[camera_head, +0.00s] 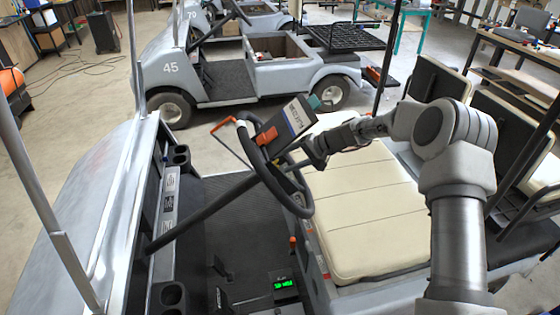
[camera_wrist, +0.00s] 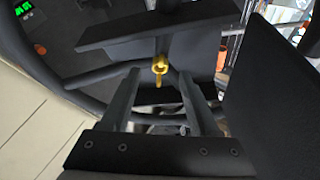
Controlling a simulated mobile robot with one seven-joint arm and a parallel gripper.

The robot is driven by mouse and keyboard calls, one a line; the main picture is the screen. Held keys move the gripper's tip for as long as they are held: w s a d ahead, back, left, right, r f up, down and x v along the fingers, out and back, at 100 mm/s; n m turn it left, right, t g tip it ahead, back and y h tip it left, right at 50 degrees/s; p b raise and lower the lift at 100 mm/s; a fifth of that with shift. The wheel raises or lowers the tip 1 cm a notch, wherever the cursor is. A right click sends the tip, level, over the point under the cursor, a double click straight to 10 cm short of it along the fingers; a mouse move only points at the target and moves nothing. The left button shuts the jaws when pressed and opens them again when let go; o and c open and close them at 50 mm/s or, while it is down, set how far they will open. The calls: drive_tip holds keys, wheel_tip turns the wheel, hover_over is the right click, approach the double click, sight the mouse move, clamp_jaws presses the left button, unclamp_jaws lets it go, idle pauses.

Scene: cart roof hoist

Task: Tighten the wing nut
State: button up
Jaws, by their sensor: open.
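The wing nut (camera_wrist: 159,66) is small and yellow, with one wing pointing down in the wrist view. It sits on a short stud under a dark flat bracket (camera_wrist: 160,28). My gripper (camera_wrist: 160,80) is open, its two dark fingers to the left and right of the wing nut with gaps on both sides. I cannot tell whether the tips reach as deep as the nut. In the head view my gripper (camera_head: 316,152) is at the right side of the cart's steering wheel (camera_head: 304,203), by a labelled grey box (camera_head: 284,122). The wing nut is not discernible there.
The wheel's rim and column lie close to my gripper. A cream seat (camera_head: 365,215) is below my arm. A dark panel (camera_wrist: 270,90) fills the right of the wrist view. An orange lever (camera_head: 225,124) sticks out left. A green display (camera_head: 284,284) is near the floor.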

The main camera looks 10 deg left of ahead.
drive_tip(key=shift+x, duration=1.35)
clamp_jaws()
